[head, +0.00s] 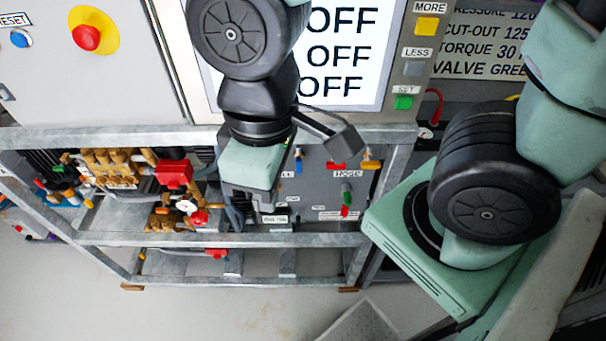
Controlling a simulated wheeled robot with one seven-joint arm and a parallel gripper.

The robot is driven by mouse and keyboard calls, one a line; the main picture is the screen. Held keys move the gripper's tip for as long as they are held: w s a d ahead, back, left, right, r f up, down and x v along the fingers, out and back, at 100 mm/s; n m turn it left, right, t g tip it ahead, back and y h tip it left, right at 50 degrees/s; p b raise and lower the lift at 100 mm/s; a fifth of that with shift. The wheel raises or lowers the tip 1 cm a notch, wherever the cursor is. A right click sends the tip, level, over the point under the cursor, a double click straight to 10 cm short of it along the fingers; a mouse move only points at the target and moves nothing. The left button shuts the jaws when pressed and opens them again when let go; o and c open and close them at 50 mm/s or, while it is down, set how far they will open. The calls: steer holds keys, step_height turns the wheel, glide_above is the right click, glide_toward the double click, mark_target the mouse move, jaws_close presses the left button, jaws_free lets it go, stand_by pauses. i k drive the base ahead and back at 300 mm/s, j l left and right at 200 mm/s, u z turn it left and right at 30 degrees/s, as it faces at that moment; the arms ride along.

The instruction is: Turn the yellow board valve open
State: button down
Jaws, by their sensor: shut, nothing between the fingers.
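The grey valve board (318,186) stands inside the metal frame, right of my gripper. An orange-yellow handle (371,161) sits at its upper right, beside the HOSE label, and looks like the yellow valve. Its open or closed position is too small to tell. Blue, red and green handles are on the same board. My gripper (266,207) points down in front of the board's left part, shut and empty. It is apart from the orange-yellow handle, to its left. The hand covers part of the board's left side.
The frame's top rail (350,135) runs above the board. A pump with brass fittings (108,167) and a red block (174,173) stand to the left. A control panel with a screen (345,50) is above. Grey floor (215,300) shows below.

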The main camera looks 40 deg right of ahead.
mark_target(369, 164)
steer(key=k+z, duration=0.25)
steer(key=z, duration=0.15)
steer(key=k+l+z, duration=0.15)
steer(key=z, duration=0.25)
steer(key=k+l+z, duration=0.2)
steer(key=k+z, duration=0.2)
